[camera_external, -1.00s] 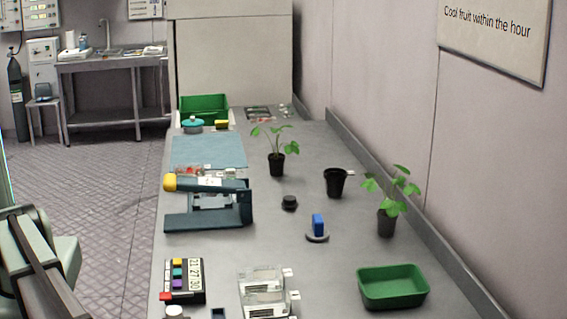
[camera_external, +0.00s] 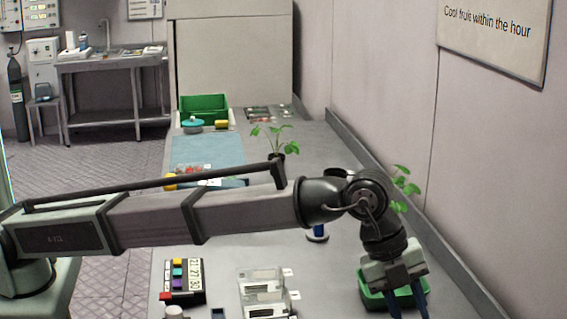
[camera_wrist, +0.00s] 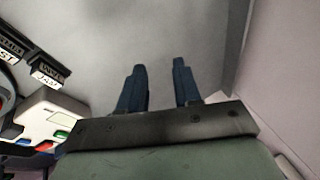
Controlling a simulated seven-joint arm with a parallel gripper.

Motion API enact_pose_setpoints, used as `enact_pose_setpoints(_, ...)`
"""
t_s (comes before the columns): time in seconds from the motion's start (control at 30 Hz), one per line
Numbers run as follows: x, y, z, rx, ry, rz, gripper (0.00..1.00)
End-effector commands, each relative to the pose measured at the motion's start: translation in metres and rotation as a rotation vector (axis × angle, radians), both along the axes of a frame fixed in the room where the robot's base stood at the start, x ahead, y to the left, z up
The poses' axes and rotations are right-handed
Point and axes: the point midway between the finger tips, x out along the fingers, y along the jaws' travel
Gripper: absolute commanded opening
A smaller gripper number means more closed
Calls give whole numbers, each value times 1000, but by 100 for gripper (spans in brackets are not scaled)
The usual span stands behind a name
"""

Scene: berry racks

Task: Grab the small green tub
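The small green tub (camera_external: 373,301) is at the near right of the bench in the external view, partly covered by my gripper (camera_external: 407,312). My gripper points downward there, its blue fingers overlapping the tub in the picture. I cannot tell whether they touch it. In the wrist view my gripper (camera_wrist: 160,64) has its two fingers apart with nothing between them, only grey bench surface beyond. The tub does not show clearly in the wrist view.
A larger green crate (camera_external: 221,101) stands at the far end. Potted plants (camera_external: 403,187) stand along the right side, partly behind my arm. White devices (camera_external: 262,284) and a block rack (camera_external: 185,267) are at the near left. The wall (camera_wrist: 288,80) is close on the right.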

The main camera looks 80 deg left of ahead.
Motion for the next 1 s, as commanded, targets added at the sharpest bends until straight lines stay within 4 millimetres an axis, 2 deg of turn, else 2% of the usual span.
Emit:
enact_pose_setpoints(0.03, 4, 36, 0, 32, 18, 22, 33)
enact_pose_setpoints(0.2, 7, 136, -1, 137, 94, 74, 33)
enact_pose_setpoints(0.3, 3, 187, 0, 185, 141, 103, 33)
enact_pose_setpoints(0.43, -3, 237, 2, 231, 191, 132, 33)
enact_pose_setpoints(0.5, -7, 254, 3, 246, 212, 143, 33)
enact_pose_setpoints(0.63, -10, 273, 2, 263, 234, 154, 33)
enact_pose_setpoints(0.77, -10, 276, -8, 267, 239, 154, 33)
enact_pose_setpoints(1.0, -5, 275, -47, 266, 239, 154, 33)
